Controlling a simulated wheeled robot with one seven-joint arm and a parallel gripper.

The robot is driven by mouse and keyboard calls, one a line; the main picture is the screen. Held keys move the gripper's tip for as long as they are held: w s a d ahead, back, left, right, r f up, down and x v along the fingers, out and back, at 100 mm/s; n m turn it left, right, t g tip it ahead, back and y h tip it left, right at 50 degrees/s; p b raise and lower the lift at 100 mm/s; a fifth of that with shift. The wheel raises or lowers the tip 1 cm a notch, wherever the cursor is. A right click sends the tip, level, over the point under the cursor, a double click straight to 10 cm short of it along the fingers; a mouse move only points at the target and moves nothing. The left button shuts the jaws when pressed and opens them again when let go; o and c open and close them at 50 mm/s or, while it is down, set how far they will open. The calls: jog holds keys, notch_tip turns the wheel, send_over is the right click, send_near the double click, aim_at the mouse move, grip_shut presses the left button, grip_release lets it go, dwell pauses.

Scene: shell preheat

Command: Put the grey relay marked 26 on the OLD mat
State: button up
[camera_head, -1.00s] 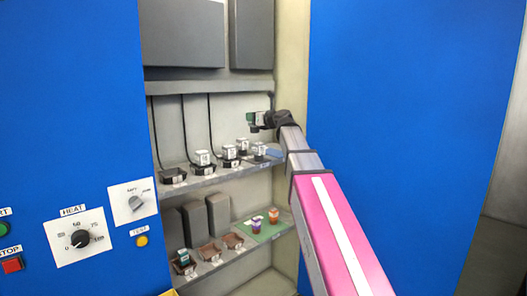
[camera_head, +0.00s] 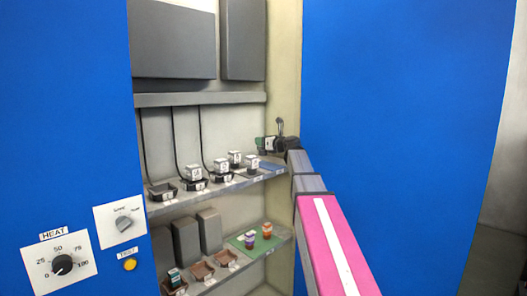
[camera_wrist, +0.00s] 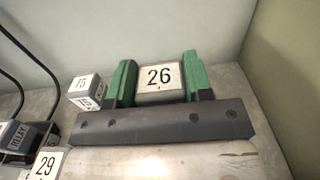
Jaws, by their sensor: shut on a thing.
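In the head view the relay is a small pale patch between the fingers. A green mat (camera_head: 278,240) lies at the right of the lower shelf with two small coloured relays on it. The lettering on either mat is too small to read, so I cannot tell which is OLD.
White-topped relays (camera_head: 221,166) stand along the upper shelf beside an empty dark socket (camera_head: 162,192). A cube marked 15 (camera_wrist: 86,90) is close to my left finger in the wrist view; one marked 29 (camera_wrist: 46,165) is nearer. The cabinet wall bounds the right.

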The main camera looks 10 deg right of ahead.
jog(key=shift+d+f, duration=0.1)
jog(key=shift+f, duration=2)
jog(key=o, duration=1)
jog(key=shift+f, duration=0.1)
jog(key=shift+c, duration=0.2)
jog(key=v, duration=1.2)
